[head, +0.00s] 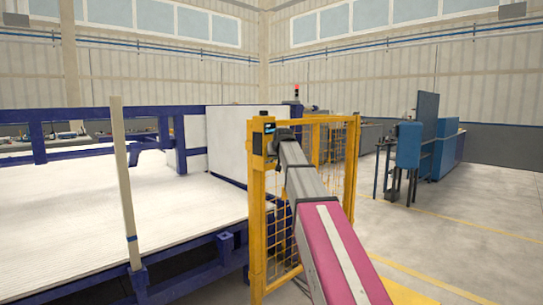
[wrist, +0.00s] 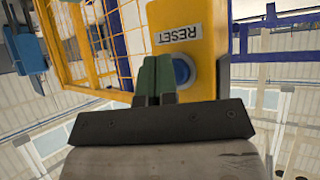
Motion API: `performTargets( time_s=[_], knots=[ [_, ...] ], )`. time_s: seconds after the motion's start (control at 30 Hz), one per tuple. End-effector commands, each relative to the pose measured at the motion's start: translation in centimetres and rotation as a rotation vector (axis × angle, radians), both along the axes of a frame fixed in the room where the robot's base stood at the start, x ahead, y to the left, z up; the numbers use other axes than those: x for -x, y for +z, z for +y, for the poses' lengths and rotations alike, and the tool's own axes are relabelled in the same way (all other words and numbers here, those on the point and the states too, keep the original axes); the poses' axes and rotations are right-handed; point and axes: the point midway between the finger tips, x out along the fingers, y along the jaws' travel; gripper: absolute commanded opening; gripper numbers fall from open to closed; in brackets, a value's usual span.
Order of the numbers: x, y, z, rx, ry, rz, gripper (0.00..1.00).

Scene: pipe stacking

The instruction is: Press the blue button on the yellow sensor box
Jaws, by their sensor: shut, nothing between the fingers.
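The yellow sensor box (wrist: 208,22) fills the upper middle of the wrist view, with a white RESET label on its face. The blue button (wrist: 182,70) sits in a round recess below the label. My gripper (wrist: 157,60) is shut and empty, its two green fingers side by side. Its tips are in front of the box, just left of the button in the wrist view; I cannot tell whether they touch the box. The head view shows the box (head: 256,143) at the fence post, with my arm reaching to it; the button is not visible there.
A yellow mesh fence (head: 337,150) stands beside the box, close to my arm. A large white slatted bed with a blue frame (head: 190,215) lies to the left. Blue machines (head: 409,146) stand farther right. The floor at right (head: 460,220) is clear.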

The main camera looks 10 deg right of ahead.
Motion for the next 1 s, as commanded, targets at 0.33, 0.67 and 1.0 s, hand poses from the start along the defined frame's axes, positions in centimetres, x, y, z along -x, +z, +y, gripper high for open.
performTargets(
  time_s=[0.33,0.67,1.0],
  knots=[
    [-0.01,-0.01,0.02,0.000,0.000,0.000,0.00],
    [-0.28,0.00,0.20,0.000,0.000,0.000,0.00],
    [-0.58,0.00,0.41,0.000,0.000,0.000,0.00]
  ],
)
